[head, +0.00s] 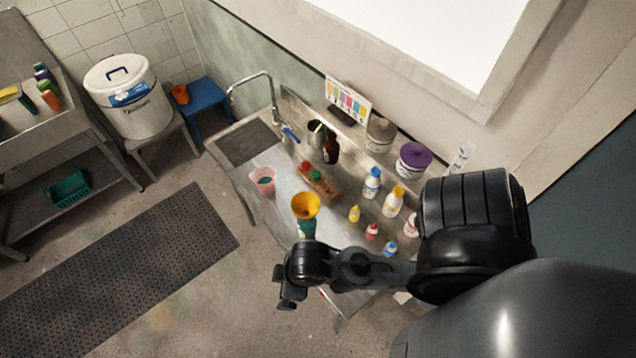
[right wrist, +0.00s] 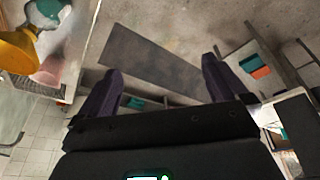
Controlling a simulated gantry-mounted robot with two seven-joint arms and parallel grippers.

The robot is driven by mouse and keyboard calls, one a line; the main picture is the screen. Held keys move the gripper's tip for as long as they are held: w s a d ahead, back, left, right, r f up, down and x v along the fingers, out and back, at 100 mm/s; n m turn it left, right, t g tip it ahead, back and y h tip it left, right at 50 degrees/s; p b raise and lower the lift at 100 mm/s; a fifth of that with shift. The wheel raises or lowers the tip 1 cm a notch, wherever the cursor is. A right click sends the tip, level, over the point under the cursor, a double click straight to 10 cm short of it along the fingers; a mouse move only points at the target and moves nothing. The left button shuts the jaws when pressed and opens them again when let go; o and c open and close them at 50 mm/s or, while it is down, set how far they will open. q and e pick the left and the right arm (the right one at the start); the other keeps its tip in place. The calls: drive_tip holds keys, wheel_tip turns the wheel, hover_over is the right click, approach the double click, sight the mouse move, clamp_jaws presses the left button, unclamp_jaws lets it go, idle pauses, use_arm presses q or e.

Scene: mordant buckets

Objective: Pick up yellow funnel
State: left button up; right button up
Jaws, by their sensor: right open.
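The yellow funnel (head: 305,204) is on the steel table near its front edge, with a teal-and-white object (head: 307,229) right by its lower side. I cannot tell whether the funnel rests on that object or beside it. In the right wrist view the funnel (right wrist: 14,50) is cut off at the upper left, with the teal-and-white object (right wrist: 47,9) above it. My right gripper (head: 285,297) is in front of the table, nearer than the funnel and apart from it. Its two fingers (right wrist: 162,82) are spread with nothing between them. My left gripper is not in view.
A pink bucket (head: 262,181) stands left of the funnel. A wooden rack (head: 320,185) with bottles is behind it. A small yellow bottle (head: 354,213) and several other bottles stand to the right. Open floor (head: 215,295) lies left of my right gripper, with a dark mat (head: 130,260).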

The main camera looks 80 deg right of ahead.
drive_tip(key=c, duration=1.2)
